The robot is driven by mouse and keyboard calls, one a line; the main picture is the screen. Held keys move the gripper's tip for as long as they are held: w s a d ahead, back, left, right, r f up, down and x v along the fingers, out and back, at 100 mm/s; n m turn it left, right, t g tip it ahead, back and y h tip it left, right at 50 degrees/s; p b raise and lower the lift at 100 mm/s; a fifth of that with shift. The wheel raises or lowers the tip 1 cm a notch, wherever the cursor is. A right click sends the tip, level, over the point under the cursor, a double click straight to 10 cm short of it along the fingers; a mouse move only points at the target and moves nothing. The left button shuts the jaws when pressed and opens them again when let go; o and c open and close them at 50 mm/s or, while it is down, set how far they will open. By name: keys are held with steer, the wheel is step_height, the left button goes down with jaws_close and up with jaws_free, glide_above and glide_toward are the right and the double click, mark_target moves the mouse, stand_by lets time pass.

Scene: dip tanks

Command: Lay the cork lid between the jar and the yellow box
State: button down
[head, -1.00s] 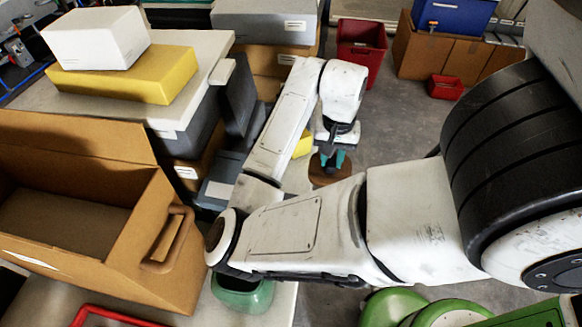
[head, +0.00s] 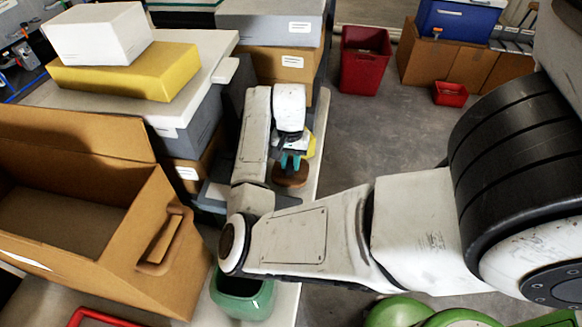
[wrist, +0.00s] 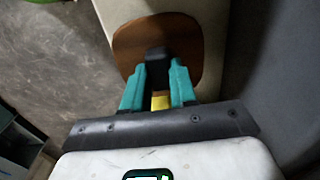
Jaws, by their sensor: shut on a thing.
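The cork lid (head: 291,178) is a brown disc under my gripper (head: 291,161). In the wrist view, the teal fingers (wrist: 158,82) are shut on a dark knob at the middle of the lid (wrist: 189,36). The lid is over the pale tabletop; I cannot tell whether it touches. The green jar (head: 243,300) stands at the near end of this table, partly hidden by my arm. A yellow box (head: 311,146) shows just beyond my gripper, mostly hidden by it. A yellow patch (wrist: 161,102) also shows between the fingers in the wrist view.
A large open cardboard box (head: 170,270) stands left of the jar. A larger yellow box (head: 125,76) lies under a white box (head: 98,33) at back left. Grey boxes border the narrow table on its left. Its right edge (head: 318,170) drops to open floor.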

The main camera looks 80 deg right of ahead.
mark_target(291, 165)
steer(key=shift+f, duration=1.4)
steer(key=shift+s+f, duration=0.1)
steer(key=c, duration=0.9)
jaws_free()
steer(key=shift+r, duration=3.9)
